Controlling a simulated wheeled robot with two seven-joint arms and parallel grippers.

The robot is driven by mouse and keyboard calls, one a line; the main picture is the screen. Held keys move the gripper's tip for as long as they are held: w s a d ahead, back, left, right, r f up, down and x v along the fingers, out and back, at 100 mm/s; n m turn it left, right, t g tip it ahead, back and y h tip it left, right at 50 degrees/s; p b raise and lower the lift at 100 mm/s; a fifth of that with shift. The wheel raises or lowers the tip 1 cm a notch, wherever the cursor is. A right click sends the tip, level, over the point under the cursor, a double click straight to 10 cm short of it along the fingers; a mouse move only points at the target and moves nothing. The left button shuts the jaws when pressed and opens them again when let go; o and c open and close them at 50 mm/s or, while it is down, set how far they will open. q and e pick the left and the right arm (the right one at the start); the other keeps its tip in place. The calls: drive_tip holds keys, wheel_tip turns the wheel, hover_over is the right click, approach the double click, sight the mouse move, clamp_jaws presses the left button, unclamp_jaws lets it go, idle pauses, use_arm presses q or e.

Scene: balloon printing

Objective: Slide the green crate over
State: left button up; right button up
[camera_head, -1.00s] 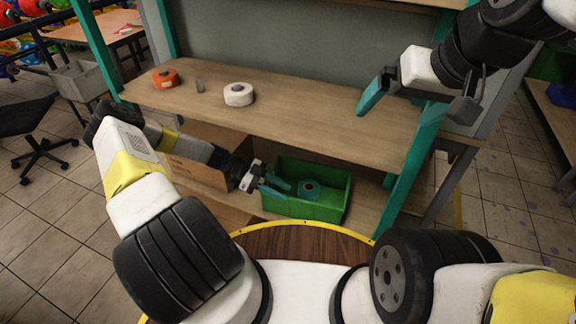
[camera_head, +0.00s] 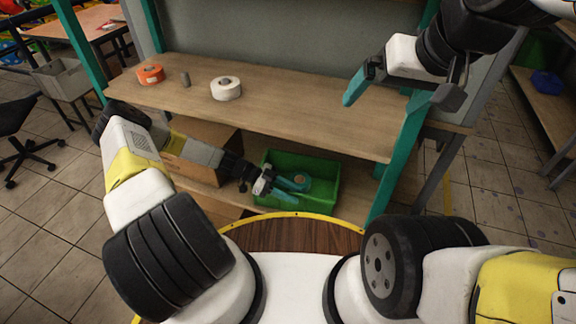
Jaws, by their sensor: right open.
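The green crate (camera_head: 329,186) sits on the lower shelf of the workbench, right of a cardboard box. A teal tape roll with a pale centre (camera_head: 303,181) lies in it. My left gripper (camera_head: 302,191) reaches in from the left, over the crate's left front part. Its two teal fingers look apart, beside the tape roll and partly covering it. I cannot tell whether they touch the roll or the crate wall. My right gripper (camera_head: 385,97) is open and empty, above the right part of the upper tabletop.
The cardboard box (camera_head: 205,171) stands left of the crate, partly behind my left arm. On the upper tabletop (camera_head: 290,115) are an orange tape roll (camera_head: 150,74), a small grey cylinder (camera_head: 185,79) and a white tape roll (camera_head: 226,88). A teal post (camera_head: 398,163) stands right of the crate.

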use_arm(q)
clamp_jaws()
idle(1.4)
